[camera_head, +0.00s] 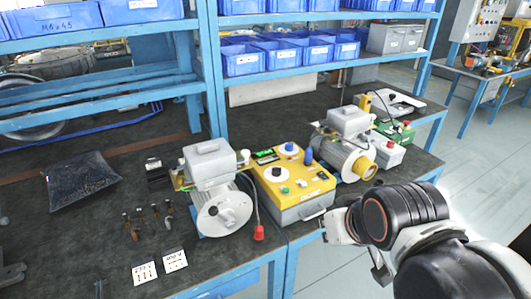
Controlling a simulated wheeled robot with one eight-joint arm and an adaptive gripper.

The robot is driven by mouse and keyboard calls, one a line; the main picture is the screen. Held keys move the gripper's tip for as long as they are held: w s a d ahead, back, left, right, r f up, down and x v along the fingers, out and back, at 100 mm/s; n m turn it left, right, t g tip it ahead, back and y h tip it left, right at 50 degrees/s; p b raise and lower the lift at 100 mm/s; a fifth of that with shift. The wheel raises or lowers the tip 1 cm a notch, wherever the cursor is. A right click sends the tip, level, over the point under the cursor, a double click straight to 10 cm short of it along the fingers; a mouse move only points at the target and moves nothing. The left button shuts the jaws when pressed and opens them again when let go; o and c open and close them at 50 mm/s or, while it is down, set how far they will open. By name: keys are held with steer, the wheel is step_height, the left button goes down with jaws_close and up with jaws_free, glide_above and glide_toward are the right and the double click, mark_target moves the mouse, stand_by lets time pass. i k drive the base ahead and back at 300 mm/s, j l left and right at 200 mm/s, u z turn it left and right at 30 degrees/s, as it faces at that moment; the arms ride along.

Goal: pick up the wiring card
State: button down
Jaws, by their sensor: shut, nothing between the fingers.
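Two small white cards lie on the dark bench mat near its front edge. The left card (145,272) has lettering that looks like a voltage and small orange marks. The right card (174,260) is similar and lies just beside it; the lettering is too small to read surely. I cannot tell which one is the wiring card.
A grey motor (218,208) stands right of the cards, then a yellow control box (292,190) and a second motor (344,158). Several small upright parts (136,227) stand behind the cards. A dark bag (82,183) lies further back.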

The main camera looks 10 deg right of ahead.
mark_target(174, 259)
steer(key=u, duration=1.25)
